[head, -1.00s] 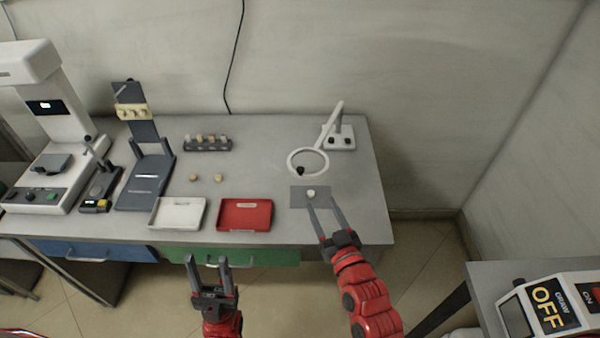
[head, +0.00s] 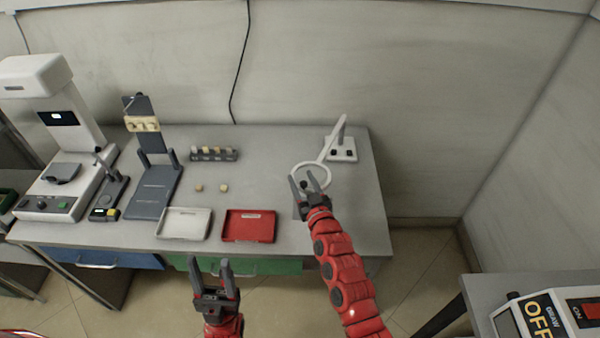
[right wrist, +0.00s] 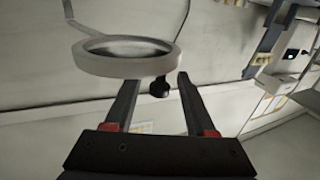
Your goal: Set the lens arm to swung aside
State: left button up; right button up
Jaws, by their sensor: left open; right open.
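The lens arm (head: 328,150) is a white bar rising from a white stand (head: 343,156) at the back right of the bench. It carries a white ring lens (head: 327,181), which lies over the bench in front of the stand. A small black knob (right wrist: 160,87) hangs at the ring's near edge. My right gripper (head: 302,178) is open at the ring's near left edge. In the right wrist view, the ring (right wrist: 125,67) is just beyond the fingertips and the knob appears between the fingers, not gripped. My left gripper (head: 209,262) is open and empty before the bench front.
A red tray (head: 248,239) and a white tray (head: 184,237) stand at the bench's front edge. Two small pale pieces (head: 211,188) and a dark rack (head: 214,156) lie behind them. Instruments fill the left side. The grey mat below the ring is mostly hidden by my right gripper.

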jog(key=shift+x, duration=1)
grip_shut()
dwell(0.8)
